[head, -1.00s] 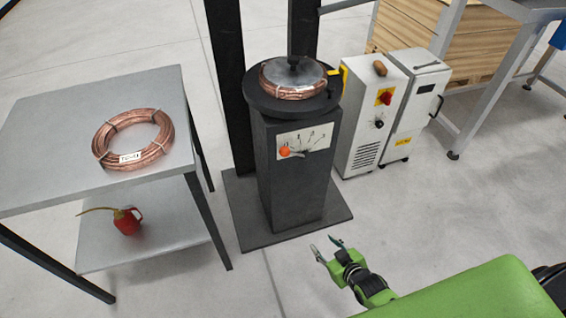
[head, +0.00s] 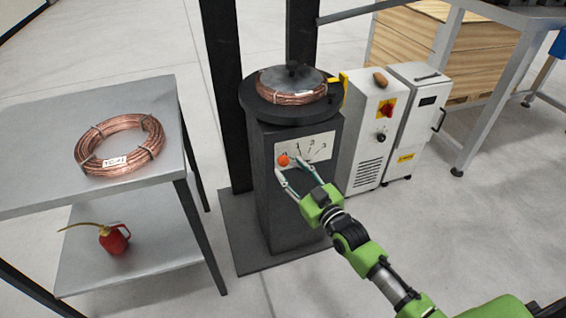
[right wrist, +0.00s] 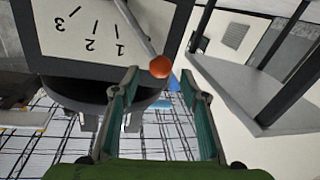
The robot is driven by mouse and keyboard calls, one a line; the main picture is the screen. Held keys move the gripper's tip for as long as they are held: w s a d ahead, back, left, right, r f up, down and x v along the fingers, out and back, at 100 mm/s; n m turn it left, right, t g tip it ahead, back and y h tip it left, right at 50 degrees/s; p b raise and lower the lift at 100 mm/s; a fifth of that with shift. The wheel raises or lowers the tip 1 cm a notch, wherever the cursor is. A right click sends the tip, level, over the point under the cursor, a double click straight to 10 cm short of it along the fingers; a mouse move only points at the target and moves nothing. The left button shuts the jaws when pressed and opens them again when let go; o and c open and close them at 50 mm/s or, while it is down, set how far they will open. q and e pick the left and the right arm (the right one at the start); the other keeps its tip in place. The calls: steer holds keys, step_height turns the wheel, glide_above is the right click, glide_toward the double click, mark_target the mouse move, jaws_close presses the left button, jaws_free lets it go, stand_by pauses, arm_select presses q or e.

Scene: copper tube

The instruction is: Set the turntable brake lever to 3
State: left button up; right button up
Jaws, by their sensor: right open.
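The brake lever's orange knob (head: 283,160) is at the left end of the white dial plate (head: 318,148), short of the 1 mark. In the right wrist view the plate (right wrist: 75,62) appears upside down with 1, 2 and 3 readable, and the grey lever ends in the orange knob (right wrist: 160,67). My right gripper (head: 290,166) is open in front of the plate, its fingertips close to the knob. In the wrist view the knob shows beyond and between the two fingers (right wrist: 165,85); contact cannot be told. My left gripper is out of view.
The turntable (head: 270,107) carries a copper coil (head: 292,98) on top of the dark pedestal. A grey table (head: 60,115) with another coil (head: 120,145) and a red oil can (head: 113,240) stands left. A white cabinet (head: 368,140) stands close on the right.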

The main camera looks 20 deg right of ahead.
mark_target(286, 164)
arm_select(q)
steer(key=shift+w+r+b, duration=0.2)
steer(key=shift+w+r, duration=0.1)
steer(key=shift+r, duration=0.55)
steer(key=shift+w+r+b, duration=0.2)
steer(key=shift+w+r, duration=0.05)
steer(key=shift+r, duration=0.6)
arm_select(e)
steer(key=shift+x, duration=2.6)
jaws_close()
